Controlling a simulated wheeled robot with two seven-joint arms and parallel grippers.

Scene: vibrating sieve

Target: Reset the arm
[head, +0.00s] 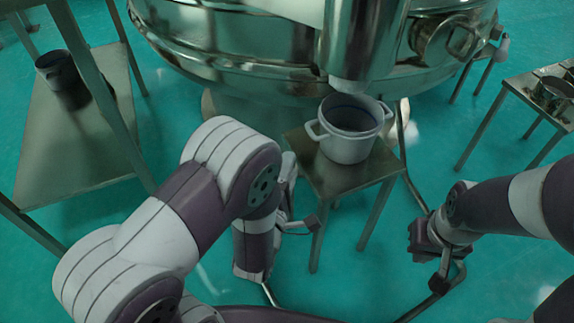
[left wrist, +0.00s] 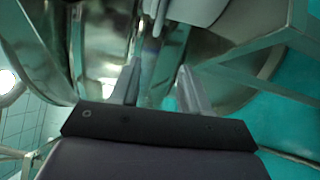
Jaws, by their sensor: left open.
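A white two-handled pot (head: 348,145) stands upright on a small metal stand (head: 338,178), under the spout (head: 350,80) of the sieve (head: 235,45). My left arm crosses the left middle of the head view, and its gripper is largely hidden there behind the arm. In the left wrist view the left gripper (left wrist: 160,66) has its two fingers apart, with nothing between them. My right gripper (head: 440,278) is low at the right of the head view, apart from the pot and stand. Whether its jaws are open is unclear.
A metal table (head: 75,150) at the left bears a dark pot (head: 58,70). Another table (head: 525,90) at the far right bears metal containers (head: 551,93). Green floor (head: 385,285) is clear between the stand and my right arm.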

